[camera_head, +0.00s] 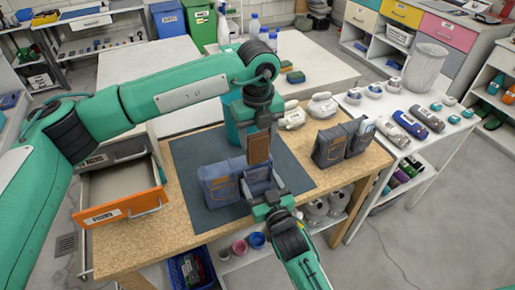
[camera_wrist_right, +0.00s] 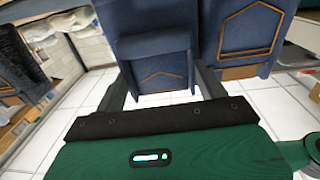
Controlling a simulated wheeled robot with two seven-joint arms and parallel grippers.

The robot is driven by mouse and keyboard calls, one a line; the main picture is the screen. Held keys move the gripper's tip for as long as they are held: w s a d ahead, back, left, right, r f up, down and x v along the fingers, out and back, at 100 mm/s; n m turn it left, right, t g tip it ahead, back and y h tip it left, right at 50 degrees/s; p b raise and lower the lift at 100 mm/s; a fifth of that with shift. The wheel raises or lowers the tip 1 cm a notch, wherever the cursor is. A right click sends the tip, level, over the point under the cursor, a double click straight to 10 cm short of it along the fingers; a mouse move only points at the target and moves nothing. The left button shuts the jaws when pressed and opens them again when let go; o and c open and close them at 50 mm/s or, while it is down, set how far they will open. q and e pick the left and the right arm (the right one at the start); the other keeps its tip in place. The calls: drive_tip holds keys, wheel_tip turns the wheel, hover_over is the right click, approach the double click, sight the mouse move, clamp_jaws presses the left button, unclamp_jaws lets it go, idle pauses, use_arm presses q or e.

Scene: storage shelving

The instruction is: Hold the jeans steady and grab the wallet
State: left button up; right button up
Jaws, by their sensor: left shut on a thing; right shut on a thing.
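Blue jeans (camera_head: 218,188) with orange pocket stitching stand on the dark mat (camera_head: 198,152). My right gripper (camera_head: 267,196) is shut on the right-hand part of the jeans at the front. In the right wrist view its fingers (camera_wrist_right: 163,88) lie on either side of a jeans section (camera_wrist_right: 155,50). My left gripper (camera_head: 258,132) points down above the jeans and is shut on a brown wallet (camera_head: 258,150). The wallet is upright, its lower end close to the jeans' top edge. Whether it still touches the pocket is hard to tell.
Another pair of dark jeans (camera_head: 331,148) stands to the right on the wooden table (camera_head: 310,195). An open orange-fronted drawer (camera_head: 125,207) is at left. Pale shoes (camera_head: 322,106) sit behind. A white shelf with rolled items (camera_head: 409,124) is at right.

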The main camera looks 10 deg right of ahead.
use_arm(q)
drive_tip(key=shift+r, duration=0.45)
use_arm(e)
drive_tip(key=o, duration=1.4)
drive_tip(key=shift+s, duration=0.1)
drive_tip(key=v, duration=1.1)
drive_tip(key=shift+s+d, duration=0.2)
drive_tip(key=shift+s, duration=0.2)
use_arm(q)
drive_tip(key=shift+s+f, duration=0.1)
use_arm(e)
drive_tip(key=shift+s, duration=0.1)
